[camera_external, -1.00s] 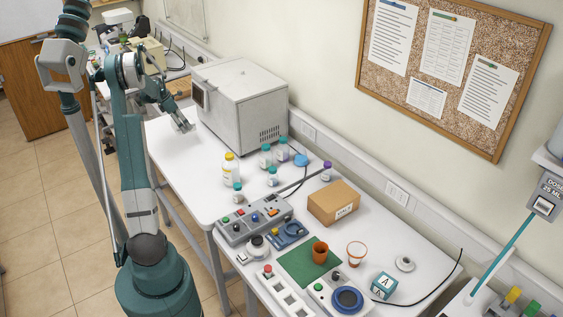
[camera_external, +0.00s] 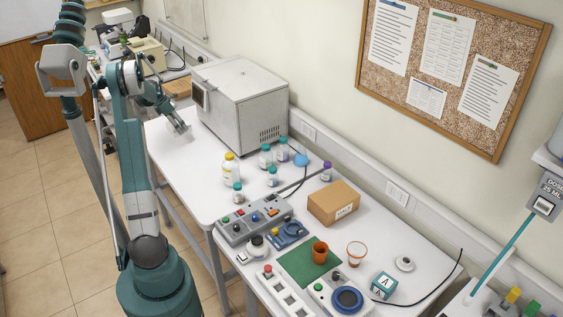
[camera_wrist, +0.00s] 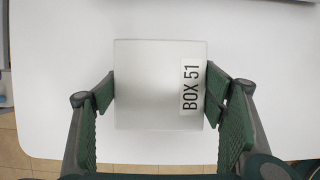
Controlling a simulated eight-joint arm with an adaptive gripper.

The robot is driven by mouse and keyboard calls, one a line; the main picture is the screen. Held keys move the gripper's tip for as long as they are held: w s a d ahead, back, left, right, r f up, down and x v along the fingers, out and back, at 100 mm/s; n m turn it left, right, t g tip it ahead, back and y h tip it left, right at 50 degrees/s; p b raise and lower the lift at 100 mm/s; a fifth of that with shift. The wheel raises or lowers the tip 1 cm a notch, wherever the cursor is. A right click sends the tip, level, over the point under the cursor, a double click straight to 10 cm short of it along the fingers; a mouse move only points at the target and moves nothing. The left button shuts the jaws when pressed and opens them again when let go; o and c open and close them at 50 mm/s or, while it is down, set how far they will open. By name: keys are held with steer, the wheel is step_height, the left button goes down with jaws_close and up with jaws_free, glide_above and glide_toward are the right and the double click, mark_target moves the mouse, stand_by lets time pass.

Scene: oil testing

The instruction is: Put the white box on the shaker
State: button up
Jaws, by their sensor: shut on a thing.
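A flat white box (camera_wrist: 155,85) marked "BOX 51" fills the middle of the wrist view. My gripper (camera_wrist: 160,92) is shut on it, one green finger pad pressed to each side. In the external view my gripper (camera_external: 179,128) is over the left end of the white table, in front of the large grey oven-like cabinet; the box is hard to make out there. I cannot tell for sure which device is the shaker; a unit with a round blue top (camera_external: 347,299) sits at the near end of the table.
Several bottles (camera_external: 231,169) stand right of the cabinet (camera_external: 241,103). A control panel (camera_external: 253,219), a cardboard box (camera_external: 333,203), an orange cup (camera_external: 320,252) on a green mat and a lettered cube (camera_external: 384,285) crowd the near table. The tabletop around the held box is clear.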

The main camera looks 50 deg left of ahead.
mark_target(171, 126)
steer(key=shift+f, duration=1.95)
steer(key=shift+f, duration=1.85)
steer(key=shift+f+b, duration=0.2)
steer(key=shift+b, duration=0.1)
steer(key=o, duration=1)
steer(key=shift+o, duration=0.2)
steer(key=shift+r, duration=0.15)
steer(key=v, duration=1.2)
steer(key=shift+p, duration=0.4)
